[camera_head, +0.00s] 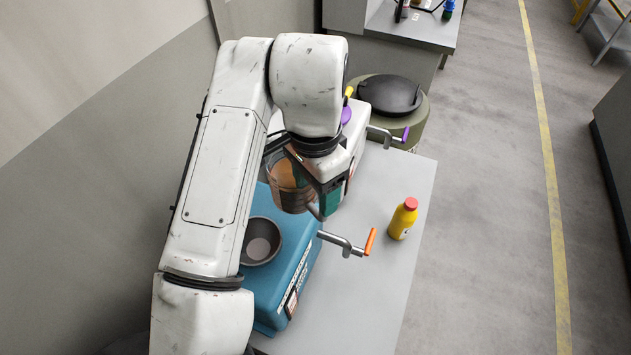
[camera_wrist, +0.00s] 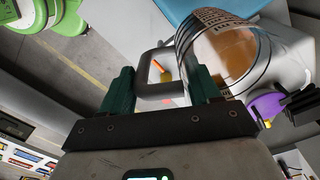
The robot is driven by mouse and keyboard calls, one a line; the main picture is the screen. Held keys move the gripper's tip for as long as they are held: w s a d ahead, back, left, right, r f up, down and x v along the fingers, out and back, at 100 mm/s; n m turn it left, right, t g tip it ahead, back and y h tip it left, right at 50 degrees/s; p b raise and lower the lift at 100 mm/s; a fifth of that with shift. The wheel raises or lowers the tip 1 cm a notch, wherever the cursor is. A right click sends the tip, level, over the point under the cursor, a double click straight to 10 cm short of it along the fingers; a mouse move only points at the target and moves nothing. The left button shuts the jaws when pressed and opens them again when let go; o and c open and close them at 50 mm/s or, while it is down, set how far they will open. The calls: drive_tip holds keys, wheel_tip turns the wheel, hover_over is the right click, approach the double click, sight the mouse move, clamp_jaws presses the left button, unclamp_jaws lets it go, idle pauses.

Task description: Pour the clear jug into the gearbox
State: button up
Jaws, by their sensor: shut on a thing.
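The clear jug (camera_head: 283,198) holds an amber liquid and hangs above the blue gearbox (camera_head: 296,235), just behind its dark funnel (camera_head: 262,243). My gripper (camera_head: 328,198) is shut on the jug's handle, with teal fingers on either side of it. In the wrist view the jug (camera_wrist: 196,42) has dark measuring lines, and its handle (camera_wrist: 143,72) sits between the fingers of my gripper (camera_wrist: 163,88). I cannot tell how far the jug is tilted. My arm hides part of the blue gearbox's left side.
A white gearbox (camera_head: 357,140) with a purple-handled crank (camera_head: 392,136) stands behind. The blue gearbox's orange-handled crank (camera_head: 350,246) sticks out rightward. A yellow bottle (camera_head: 402,220) stands on the grey table (camera_head: 365,305). A drum with a black lid (camera_head: 390,95) is farther back.

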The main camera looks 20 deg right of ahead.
drive_tip(key=shift+f, duration=1.95)
drive_tip(key=shift+s+a+h, duration=0.1)
drive_tip(key=shift+h, duration=0.3)
drive_tip(key=shift+s+a+r+h, duration=0.1)
drive_tip(key=shift+a+r+h, duration=0.05)
drive_tip(key=shift+a+h, duration=0.15)
drive_tip(key=shift+s+a+r+t+h+b, duration=0.15)
drive_tip(key=shift+a+t+h+b, duration=0.15)
drive_tip(key=shift+h+b, duration=0.3)
drive_tip(key=shift+s+a+r+t+h+b, duration=0.1)
drive_tip(key=shift+a+t+h+b, duration=0.2)
drive_tip(key=shift+b, duration=0.5)
drive_tip(key=shift+s+a+t+h+b, duration=0.2)
drive_tip(key=shift+a+t+h+b, duration=0.25)
drive_tip(key=shift+h+b, duration=0.65)
drive_tip(key=shift+s+a+h+b, duration=0.1)
drive_tip(key=shift+a+h+b, duration=0.2)
drive_tip(key=shift+b, duration=0.3)
